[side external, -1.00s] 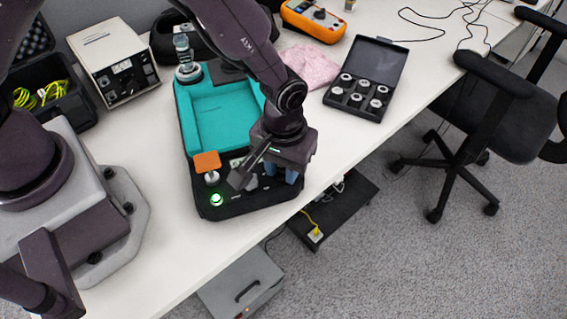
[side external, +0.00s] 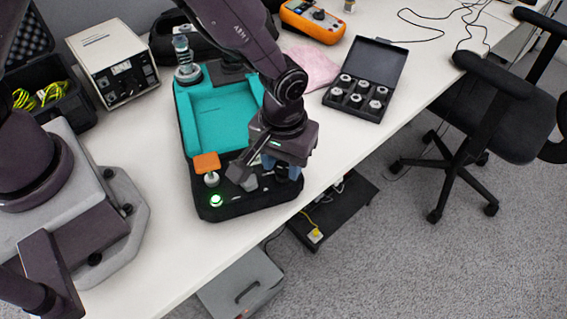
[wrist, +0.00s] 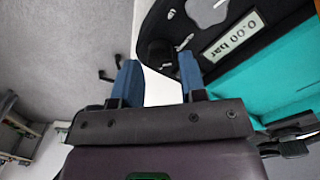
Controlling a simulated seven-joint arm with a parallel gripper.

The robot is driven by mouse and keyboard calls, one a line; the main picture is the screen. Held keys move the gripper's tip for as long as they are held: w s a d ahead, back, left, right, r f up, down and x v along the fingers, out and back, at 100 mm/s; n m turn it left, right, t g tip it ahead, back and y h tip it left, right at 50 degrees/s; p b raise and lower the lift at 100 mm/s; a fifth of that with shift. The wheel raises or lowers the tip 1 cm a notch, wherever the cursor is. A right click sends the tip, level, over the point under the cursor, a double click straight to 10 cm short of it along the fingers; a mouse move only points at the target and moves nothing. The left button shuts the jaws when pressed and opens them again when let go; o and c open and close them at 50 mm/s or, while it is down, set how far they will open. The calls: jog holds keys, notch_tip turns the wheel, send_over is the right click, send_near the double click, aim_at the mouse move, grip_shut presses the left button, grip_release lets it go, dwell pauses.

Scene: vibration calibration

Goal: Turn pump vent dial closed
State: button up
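The pump is a black unit with a teal tray (side external: 222,122) and a front control panel (side external: 232,204). My gripper (side external: 281,176) is over the panel's right end, pointing down, with two blue fingers apart. In the wrist view my gripper (wrist: 158,62) is open. A black knob (wrist: 158,54), which looks like the vent dial, shows between the fingertips at the panel's edge, with a gap on each side. I cannot tell how deep the fingers reach around it. In the side view the gripper hides the dial.
A case of metal weights (side external: 358,92), a pink cloth (side external: 312,67) and a meter box (side external: 113,61) stand around. The table's front edge is close to the gripper.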

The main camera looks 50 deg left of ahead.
aim_at(279, 169)
notch_tip(279, 169, up, 11)
jog(key=shift+r, duration=0.15)
dwell(0.4)
jog(key=s+a+r+m+t, duration=0.4)
jog(key=s+a+r+t, duration=0.1)
jog(key=s+a+r, duration=0.8)
jog(key=a+r, duration=0.3)
jog(key=a, duration=0.2)
jog(key=shift+s+a+m+t, duration=0.2)
jog(key=shift+m+t, duration=0.1)
jog(key=shift+o, duration=0.3)
jog(key=shift+d, duration=0.1)
dwell(0.5)
